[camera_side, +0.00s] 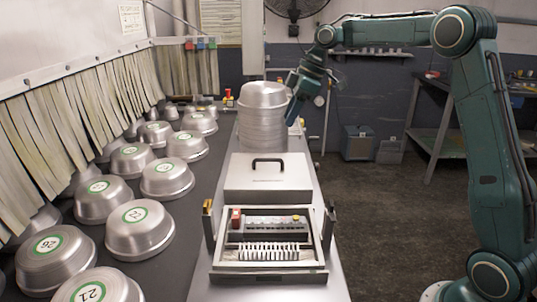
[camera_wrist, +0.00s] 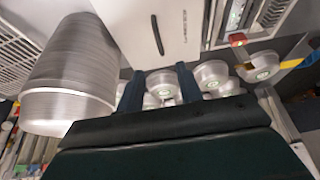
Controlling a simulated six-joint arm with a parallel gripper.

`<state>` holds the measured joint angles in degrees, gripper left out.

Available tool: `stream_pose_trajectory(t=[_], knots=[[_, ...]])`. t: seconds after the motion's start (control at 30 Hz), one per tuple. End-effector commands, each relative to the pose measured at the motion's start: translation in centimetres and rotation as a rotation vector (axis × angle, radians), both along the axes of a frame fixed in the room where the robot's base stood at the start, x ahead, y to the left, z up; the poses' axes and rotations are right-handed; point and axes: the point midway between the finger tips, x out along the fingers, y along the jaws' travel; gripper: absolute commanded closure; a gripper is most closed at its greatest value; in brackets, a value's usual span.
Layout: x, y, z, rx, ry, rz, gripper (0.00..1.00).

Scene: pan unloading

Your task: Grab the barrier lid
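The barrier lid (camera_side: 240,175) is a flat, square, silver metal cover with a black bar handle (camera_side: 268,161). It lies on the bench behind the open box of controls in the side view. In the wrist view the lid (camera_wrist: 125,22) is at the top, with its handle (camera_wrist: 157,36) upright in the picture. My gripper (camera_side: 292,112) is above and behind the lid, beside the pan stack, and apart from the handle. In the wrist view my gripper (camera_wrist: 159,82) has its two fingers spread with nothing held between them.
A tall stack of metal pans (camera_side: 262,125) stands just behind the lid, close to my gripper; it fills the left of the wrist view (camera_wrist: 70,75). An open control box (camera_side: 267,271) is in front. Numbered pans (camera_side: 140,231) line the dark belt at left.

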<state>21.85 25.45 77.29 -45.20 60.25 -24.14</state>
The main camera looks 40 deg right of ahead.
Motion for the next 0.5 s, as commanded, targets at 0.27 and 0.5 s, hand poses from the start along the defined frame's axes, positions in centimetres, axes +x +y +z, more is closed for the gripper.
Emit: stream_pose_trajectory(t=[0.27,0.5], knots=[[0.3,0.5,-1.1,0.003,0.002,0.0,0.64],[1.2,1.4,-4.2,0.002,0.004,0.0,0.64]])
